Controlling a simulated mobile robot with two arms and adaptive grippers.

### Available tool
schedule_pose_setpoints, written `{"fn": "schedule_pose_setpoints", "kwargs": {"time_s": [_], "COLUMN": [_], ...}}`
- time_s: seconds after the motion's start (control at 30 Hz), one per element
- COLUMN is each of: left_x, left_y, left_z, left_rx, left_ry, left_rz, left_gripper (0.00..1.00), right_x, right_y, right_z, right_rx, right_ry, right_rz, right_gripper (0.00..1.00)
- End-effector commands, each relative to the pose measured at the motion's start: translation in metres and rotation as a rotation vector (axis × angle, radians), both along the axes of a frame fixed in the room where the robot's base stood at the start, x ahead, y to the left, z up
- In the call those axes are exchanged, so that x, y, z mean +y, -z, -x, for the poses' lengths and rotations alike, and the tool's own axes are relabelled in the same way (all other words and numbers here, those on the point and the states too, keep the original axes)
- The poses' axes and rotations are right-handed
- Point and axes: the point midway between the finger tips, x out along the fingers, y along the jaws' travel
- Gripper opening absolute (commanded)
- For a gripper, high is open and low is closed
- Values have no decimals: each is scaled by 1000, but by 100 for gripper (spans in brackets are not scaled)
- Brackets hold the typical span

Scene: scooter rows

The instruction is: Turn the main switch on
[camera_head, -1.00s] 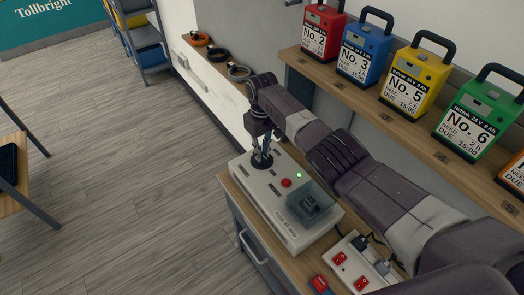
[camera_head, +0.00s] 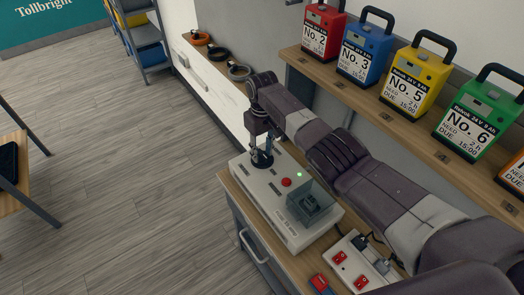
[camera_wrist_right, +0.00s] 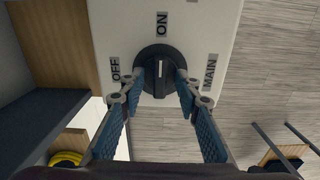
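The main switch is a round black knob (camera_wrist_right: 159,73) with a white pointer line. In the right wrist view the line points up to the ON label (camera_wrist_right: 162,24); OFF (camera_wrist_right: 115,68) is to its left and MAIN (camera_wrist_right: 210,72) to its right. The knob is on the far end of a light grey charger box (camera_head: 272,198). My right gripper (camera_head: 262,157) is over the knob. In the right wrist view its fingers (camera_wrist_right: 162,83) are on both sides of the grip bar, seemingly with small gaps. My left gripper is out of view.
The box has a red button (camera_head: 286,182), a lit green lamp (camera_head: 299,175) and a clear cover (camera_head: 314,201). A power strip (camera_head: 355,265) with red switches is near. Numbered battery packs (camera_head: 361,58) stand on the shelf above. The floor to the left is mostly clear.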

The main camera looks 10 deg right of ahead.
Motion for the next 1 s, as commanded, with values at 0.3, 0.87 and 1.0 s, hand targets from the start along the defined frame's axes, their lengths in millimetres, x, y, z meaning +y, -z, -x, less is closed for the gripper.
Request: {"fn": "schedule_pose_setpoints", "kwargs": {"time_s": [0.3, 0.87, 1.0], "left_x": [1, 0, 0], "left_y": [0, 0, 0], "left_z": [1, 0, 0], "left_rx": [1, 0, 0], "left_ry": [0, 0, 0], "left_rz": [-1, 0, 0], "left_gripper": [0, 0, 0], "right_x": [-1, 0, 0], "right_y": [-21, -117, -120], "right_z": [-1, 0, 0], "right_rx": [-2, 0, 1], "right_ry": [-1, 1, 1], "right_rz": [0, 0, 0], "right_gripper": [30, 30, 30]}}
